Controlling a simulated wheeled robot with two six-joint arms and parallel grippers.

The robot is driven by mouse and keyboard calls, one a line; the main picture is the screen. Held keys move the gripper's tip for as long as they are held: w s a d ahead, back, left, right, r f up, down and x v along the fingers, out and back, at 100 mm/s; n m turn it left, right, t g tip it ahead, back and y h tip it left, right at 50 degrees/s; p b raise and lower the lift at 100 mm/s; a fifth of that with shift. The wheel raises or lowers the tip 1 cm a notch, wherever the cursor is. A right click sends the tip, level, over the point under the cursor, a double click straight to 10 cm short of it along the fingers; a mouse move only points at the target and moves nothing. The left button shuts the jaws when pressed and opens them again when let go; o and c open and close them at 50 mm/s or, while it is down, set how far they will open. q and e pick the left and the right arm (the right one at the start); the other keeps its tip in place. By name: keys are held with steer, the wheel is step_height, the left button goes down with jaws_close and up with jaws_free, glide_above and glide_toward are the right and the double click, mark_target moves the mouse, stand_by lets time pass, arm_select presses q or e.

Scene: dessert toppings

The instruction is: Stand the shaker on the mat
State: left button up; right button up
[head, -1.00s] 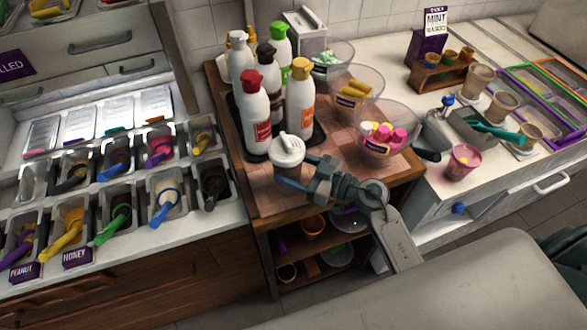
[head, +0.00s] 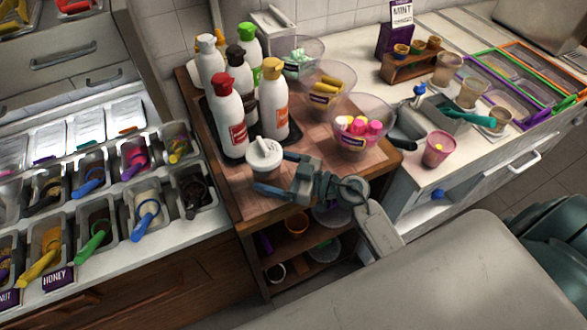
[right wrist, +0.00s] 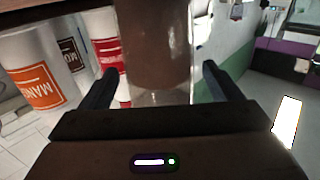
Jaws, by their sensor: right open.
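The shaker (head: 264,158), a small jar with a white lid, stands upright on the cart top in front of the sauce bottles. The right wrist view shows its clear body with brown contents (right wrist: 155,45) between my fingers. My right gripper (head: 276,173) is open around the shaker, one finger on each side, with a gap visible at both fingers in the right wrist view. The cart top has a reddish checked surface (head: 300,210); I cannot tell whether a separate mat lies under the shaker, whose base is partly hidden. My left gripper is out of view.
Several sauce bottles (head: 228,120) stand close behind the shaker. Clear bowls, one with pink items (head: 358,135), line the cart's right side. Topping tubs (head: 148,215) fill the left counter. A pink cup (head: 437,150) stands on the right counter.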

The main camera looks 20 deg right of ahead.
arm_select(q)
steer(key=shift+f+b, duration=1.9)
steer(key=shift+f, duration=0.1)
arm_select(e)
steer(key=v, duration=1.1)
steer(key=shift+s+d, duration=0.2)
steer(key=shift+s, duration=0.05)
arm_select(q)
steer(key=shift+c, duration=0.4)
